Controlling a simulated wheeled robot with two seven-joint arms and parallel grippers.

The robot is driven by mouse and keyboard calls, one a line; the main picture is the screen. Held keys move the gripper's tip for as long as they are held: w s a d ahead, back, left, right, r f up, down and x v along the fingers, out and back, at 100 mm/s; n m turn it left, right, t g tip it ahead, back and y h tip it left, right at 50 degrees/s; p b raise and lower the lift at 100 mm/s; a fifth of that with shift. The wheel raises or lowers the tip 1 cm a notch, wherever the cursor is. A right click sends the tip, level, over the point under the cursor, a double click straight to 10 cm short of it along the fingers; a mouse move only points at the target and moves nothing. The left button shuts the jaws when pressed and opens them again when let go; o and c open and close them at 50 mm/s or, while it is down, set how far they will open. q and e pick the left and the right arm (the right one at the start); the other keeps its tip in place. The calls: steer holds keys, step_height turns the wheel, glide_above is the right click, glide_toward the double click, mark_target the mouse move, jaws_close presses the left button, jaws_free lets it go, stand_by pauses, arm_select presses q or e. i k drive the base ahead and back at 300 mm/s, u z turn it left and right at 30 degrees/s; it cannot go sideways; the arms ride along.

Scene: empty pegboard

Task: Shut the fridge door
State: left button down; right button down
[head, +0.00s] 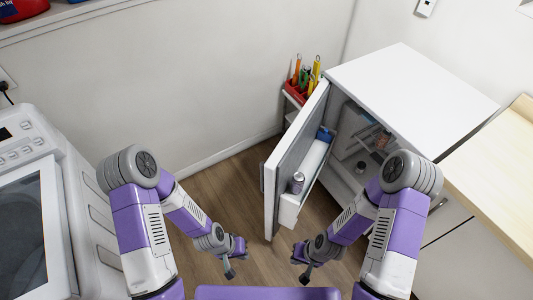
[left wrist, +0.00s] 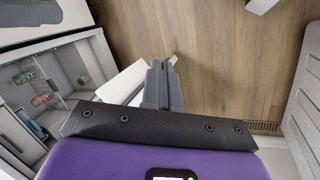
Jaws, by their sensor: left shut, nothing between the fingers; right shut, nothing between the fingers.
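The white fridge (head: 410,85) stands at the right in the head view. Its door (head: 290,150) is hinged on the far side and stands wide open, showing the inner shelf with a can (head: 297,183) and a blue-capped item (head: 325,135). My left gripper (head: 229,273) is shut and empty, left of the door's near edge and apart from it. My right gripper (head: 305,276) is shut and empty, in front of the fridge opening, near the door's lower end. In the left wrist view the shut left fingers (left wrist: 162,68) point over the floor, with the fridge interior (left wrist: 50,88) at left.
A red caddy (head: 297,90) with tools stands behind the door. A white appliance (head: 50,200) is at the left. A wooden-topped counter (head: 495,180) is right of the fridge. Floor (head: 225,190) between appliance and door is clear.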

mark_target(299, 149)
steer(key=u, duration=0.5)
steer(key=k, duration=1.2)
steer(key=z, duration=0.2)
steer(key=i, duration=0.6)
steer(key=z, duration=0.7)
steer(key=i, duration=0.9)
steer(key=u, duration=0.25)
